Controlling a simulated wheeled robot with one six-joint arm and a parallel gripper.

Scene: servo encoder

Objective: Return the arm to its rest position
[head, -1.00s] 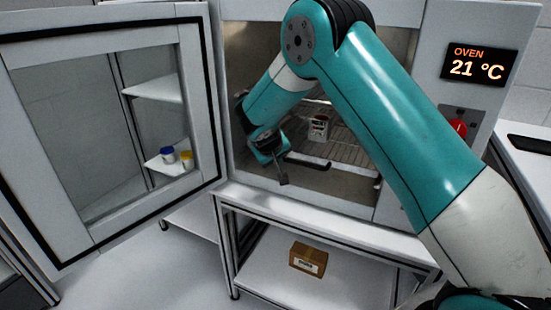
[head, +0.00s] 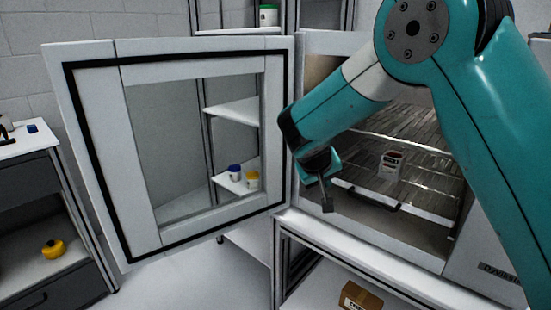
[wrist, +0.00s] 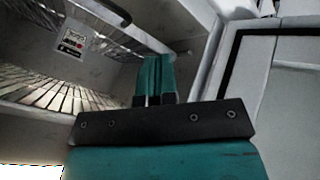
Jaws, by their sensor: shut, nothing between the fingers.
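My teal arm reaches across the right of the head view in front of the open oven (head: 330,48). My gripper (head: 327,207) hangs at the oven's front opening, pointing down, with nothing in it. In the wrist view my gripper (wrist: 154,82) shows its teal fingers shut together, apart from the oven and its door. A white and red container (head: 391,165) stands on the wire rack inside the oven. It also shows in the wrist view (wrist: 73,42).
The oven door (head: 85,150) stands wide open to the left of my gripper. Two small jars, blue-capped (head: 235,171) and yellow-capped (head: 252,178), show through its window. A cardboard box (head: 361,296) lies below the oven. A yellow object (head: 54,249) sits on a left shelf.

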